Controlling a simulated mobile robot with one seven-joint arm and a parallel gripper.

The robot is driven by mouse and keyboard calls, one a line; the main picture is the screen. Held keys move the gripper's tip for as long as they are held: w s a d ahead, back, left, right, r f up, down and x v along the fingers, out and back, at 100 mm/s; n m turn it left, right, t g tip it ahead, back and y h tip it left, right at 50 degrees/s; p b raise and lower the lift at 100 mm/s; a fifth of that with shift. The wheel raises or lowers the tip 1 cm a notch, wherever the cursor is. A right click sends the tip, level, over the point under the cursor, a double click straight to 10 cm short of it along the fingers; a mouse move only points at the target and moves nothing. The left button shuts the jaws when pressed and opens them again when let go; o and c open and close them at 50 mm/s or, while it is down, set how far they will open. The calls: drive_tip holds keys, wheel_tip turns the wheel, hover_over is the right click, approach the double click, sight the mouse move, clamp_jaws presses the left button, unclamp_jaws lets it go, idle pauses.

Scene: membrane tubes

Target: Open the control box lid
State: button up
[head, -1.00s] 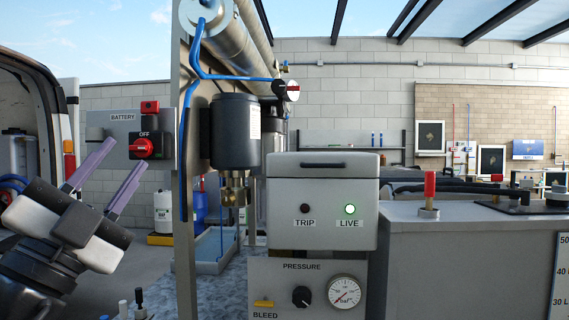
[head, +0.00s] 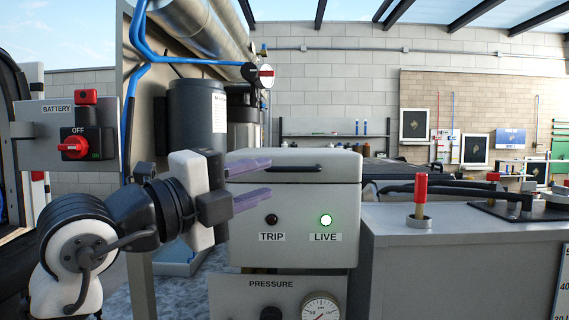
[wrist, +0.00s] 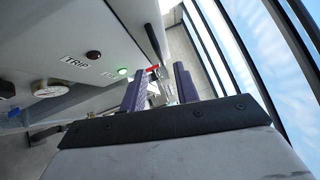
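The control box (head: 290,235) is pale grey with a TRIP lamp, dark red, and a LIVE lamp (head: 326,220), lit green. Its lid (head: 335,160) is shut, with a black bar handle (head: 297,168) on it. In the wrist view the box front (wrist: 80,45) slants across the upper left, with the lit LIVE lamp near the fingers. My gripper (head: 271,177) is open and empty, its two purple fingers one above the other across the box's upper left, by the handle's left end. It also shows in the wrist view (wrist: 158,78). I cannot tell whether the fingers touch the box.
A PRESSURE panel with a round gauge (head: 320,308) sits below the box. A battery switch (head: 75,147) is at left. A black cylinder (head: 197,112) and blue pipes stand behind my gripper. A grey cabinet (head: 450,260) with a red-topped post (head: 420,195) is at right.

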sight(288, 170)
drive_tip(key=p+x, duration=0.1)
drive_tip(key=x, duration=0.5)
drive_tip(key=shift+a, duration=0.1)
drive_tip(key=shift+c, duration=0.4)
clamp_jaws()
